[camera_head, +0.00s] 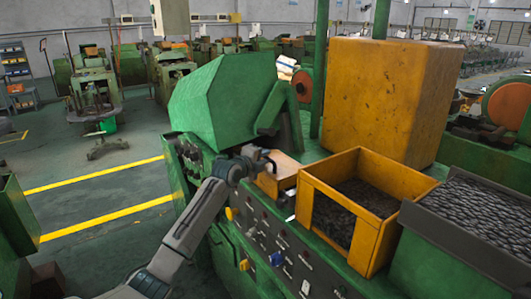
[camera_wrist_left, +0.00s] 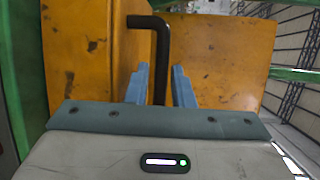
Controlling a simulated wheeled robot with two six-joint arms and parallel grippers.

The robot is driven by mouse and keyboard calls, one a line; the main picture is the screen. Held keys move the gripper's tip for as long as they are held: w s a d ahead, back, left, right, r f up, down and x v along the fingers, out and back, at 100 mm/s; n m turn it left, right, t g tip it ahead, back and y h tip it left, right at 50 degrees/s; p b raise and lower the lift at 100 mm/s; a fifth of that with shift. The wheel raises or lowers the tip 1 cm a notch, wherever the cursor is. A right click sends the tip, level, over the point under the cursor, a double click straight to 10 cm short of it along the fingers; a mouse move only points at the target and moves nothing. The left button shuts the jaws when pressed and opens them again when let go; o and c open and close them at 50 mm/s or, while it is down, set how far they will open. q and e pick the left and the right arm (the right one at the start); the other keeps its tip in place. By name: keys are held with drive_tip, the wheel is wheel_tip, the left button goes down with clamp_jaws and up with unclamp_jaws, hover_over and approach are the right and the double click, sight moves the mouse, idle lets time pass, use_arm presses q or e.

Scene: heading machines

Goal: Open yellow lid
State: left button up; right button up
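A large yellow, scuffed cover (camera_head: 385,100) stands on the green machine at the right in the head view. A smaller yellow-orange part (camera_head: 281,174) lies beside my left gripper (camera_head: 264,160); I cannot tell which of them is the lid. In the left wrist view, worn yellow panels (camera_wrist_left: 220,58) fill the background, and a black bent bar handle (camera_wrist_left: 160,60) stands upright in front of them. The two blue-grey fingers of my left gripper (camera_wrist_left: 160,88) are apart, one on each side of the handle, with small gaps visible. My right gripper is not in view.
A yellow open bin (camera_head: 330,205) of dark small parts and a green bin (camera_head: 440,245) of metal pieces stand right of my gripper. A green hood (camera_head: 222,100) rises behind it. Open floor with yellow lines (camera_head: 100,217) lies left.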

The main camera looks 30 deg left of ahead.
use_arm(q)
drive_tip(key=shift+w, duration=0.5)
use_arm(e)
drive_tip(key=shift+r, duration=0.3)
use_arm(q)
drive_tip(key=shift+f, duration=0.1)
clamp_jaws()
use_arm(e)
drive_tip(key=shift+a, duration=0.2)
